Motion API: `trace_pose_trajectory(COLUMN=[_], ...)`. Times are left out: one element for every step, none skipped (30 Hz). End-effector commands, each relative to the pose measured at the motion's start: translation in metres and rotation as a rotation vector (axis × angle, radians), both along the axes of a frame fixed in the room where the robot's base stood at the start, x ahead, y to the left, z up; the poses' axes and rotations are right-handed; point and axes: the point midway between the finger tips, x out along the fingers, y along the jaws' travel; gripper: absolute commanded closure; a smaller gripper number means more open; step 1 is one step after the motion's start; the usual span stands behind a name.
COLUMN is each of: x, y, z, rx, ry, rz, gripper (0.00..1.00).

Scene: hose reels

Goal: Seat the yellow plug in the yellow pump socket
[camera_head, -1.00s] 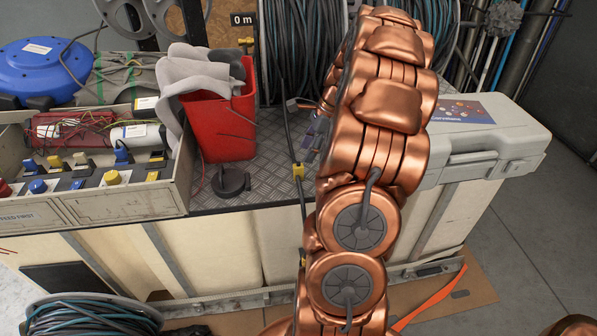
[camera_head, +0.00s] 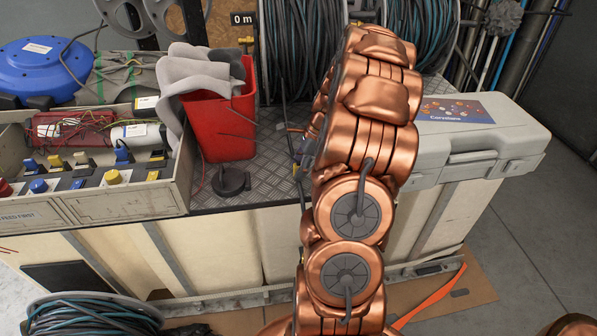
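My copper-coloured arm stands in the middle of the head view, and my gripper is hidden behind it. A dark hose (camera_head: 284,105) hangs down from the reel. A small yellow piece (camera_head: 296,169) shows at the arm's left edge; I cannot tell if it is the yellow plug. The open grey box (camera_head: 120,205) at left holds several coloured fittings, among them a yellow round one (camera_head: 113,177) and a yellow-topped one (camera_head: 55,161). I cannot tell which of them, if any, is the yellow pump socket.
A red bucket (camera_head: 228,120) with grey gloves (camera_head: 190,75) stands on the metal plate bench top (camera_head: 262,190). A black round piece (camera_head: 231,181) lies in front of it. A grey case (camera_head: 480,140) lies at right. Large hose reels (camera_head: 300,50) stand behind.

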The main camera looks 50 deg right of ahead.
Motion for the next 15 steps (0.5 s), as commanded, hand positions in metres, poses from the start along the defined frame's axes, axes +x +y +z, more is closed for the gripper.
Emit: trace_pose_trajectory(x=[0.0000,-0.0001,-0.0001,-0.0001,-0.0001,-0.0001,-0.0001,-0.0001,-0.0001,-0.0001,-0.0001,-0.0001,-0.0001,-0.0001,-0.0001], y=[0.0000,0.0001,0.0001,0.0000,0.0000,0.0000,0.0000,0.0000,0.0000,0.0000,0.0000,0.0000,0.0000,0.0000,0.0000], z=[0.0001,0.0000,0.0000,0.0000,0.0001,0.0001,0.0001,0.0001,0.0001,0.0001,0.0001,0.0002,0.0002,0.0002,0.0002], rx=[0.000,0.000,0.000,0.000,0.000,0.000,0.000,0.000,0.000,0.000,0.000,0.000,0.000,0.000,0.000], ry=[0.000,0.000,0.000,0.000,0.000,0.000,0.000,0.000,0.000,0.000,0.000,0.000,0.000,0.000,0.000], rz=[0.000,0.000,0.000,0.000,0.000,0.000,0.000,0.000,0.000,0.000,0.000,0.000,0.000,0.000,0.000], gripper=[0.56,0.59,0.64,0.67,0.70,0.74,0.77,0.80,0.84,0.88,0.91,0.95,0.98,1.00,1.00])
